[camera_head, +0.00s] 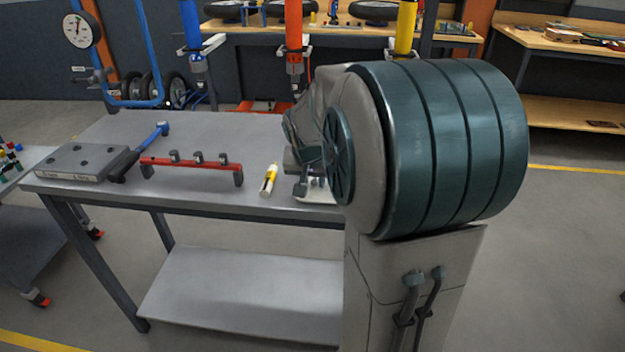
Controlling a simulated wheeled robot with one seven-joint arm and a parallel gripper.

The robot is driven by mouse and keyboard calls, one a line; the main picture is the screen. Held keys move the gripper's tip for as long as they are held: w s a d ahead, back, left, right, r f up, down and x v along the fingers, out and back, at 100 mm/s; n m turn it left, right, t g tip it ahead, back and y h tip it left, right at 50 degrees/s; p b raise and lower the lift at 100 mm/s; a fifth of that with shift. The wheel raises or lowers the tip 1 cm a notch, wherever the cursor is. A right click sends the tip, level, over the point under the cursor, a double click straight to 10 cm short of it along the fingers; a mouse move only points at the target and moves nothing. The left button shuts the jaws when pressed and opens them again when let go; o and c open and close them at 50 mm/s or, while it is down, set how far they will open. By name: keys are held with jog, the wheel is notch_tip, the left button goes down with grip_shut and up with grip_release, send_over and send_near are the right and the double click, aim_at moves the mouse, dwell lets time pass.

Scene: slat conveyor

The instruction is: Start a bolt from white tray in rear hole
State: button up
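A grey block (82,163) with several dark holes in its top lies at the left end of the workbench. Its front face has small labels that are too small to read. A white tray (320,192) sits near the bench's front edge, mostly hidden behind my arm. Small dark shapes show at the tray, but I cannot make out a bolt for certain. My gripper (300,168) appears just above the tray's left part. My own arm covers much of it, so its fingers and anything between them cannot be made out.
A red rack with dark clips (197,163), a blue-and-black tool (140,152) and a yellow-white tube (269,179) lie between block and tray. Blue, red and yellow columns stand behind the workbench (225,128). Its back middle is clear. A cart (30,240) stands at left.

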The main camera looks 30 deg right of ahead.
grip_shut()
jog(key=shift+r+p, duration=1.75)
jog(key=shift+r, duration=0.75)
